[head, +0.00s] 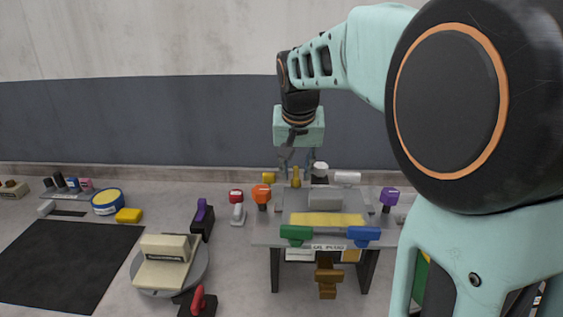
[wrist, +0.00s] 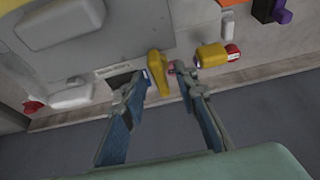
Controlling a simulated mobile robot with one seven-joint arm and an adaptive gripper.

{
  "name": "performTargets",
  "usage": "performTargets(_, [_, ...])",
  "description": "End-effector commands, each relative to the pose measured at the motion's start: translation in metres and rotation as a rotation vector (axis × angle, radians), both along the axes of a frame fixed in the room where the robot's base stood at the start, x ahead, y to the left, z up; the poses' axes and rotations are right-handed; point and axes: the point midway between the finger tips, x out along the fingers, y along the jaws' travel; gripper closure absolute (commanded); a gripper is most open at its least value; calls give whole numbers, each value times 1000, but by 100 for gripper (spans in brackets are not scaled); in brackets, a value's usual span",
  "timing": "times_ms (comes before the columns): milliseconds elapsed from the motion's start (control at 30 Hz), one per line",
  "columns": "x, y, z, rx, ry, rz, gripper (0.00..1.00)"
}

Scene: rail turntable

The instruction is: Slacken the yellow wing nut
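A dark yellow upright piece (head: 296,177), which looks like the yellow wing nut, stands at the back edge of a grey bench (head: 265,238). In the wrist view this yellow piece (wrist: 157,76) shows as a narrow bar. My gripper (head: 297,166) hangs above it, pointing down. In the wrist view my gripper (wrist: 161,70) is open, with the yellow piece between its fingertips and visible gaps. The left finger is closer to it than the right. I cannot tell how deep the fingers reach around it.
A second yellow piece (head: 268,178) sits just left; a white cylinder (head: 320,169) and white handle (head: 348,178) are close on the right. Orange (head: 261,195) and purple (head: 389,197) knobs flank the bench. A turntable (head: 201,278) stands front left.

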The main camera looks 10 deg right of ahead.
Motion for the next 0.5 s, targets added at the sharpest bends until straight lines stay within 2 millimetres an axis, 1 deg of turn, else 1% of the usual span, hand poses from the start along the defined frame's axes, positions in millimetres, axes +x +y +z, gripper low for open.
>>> performTargets(300, [1,0,-2,0,0,0,74])
performTargets(500, [1,0,-2,0,0,0,96])
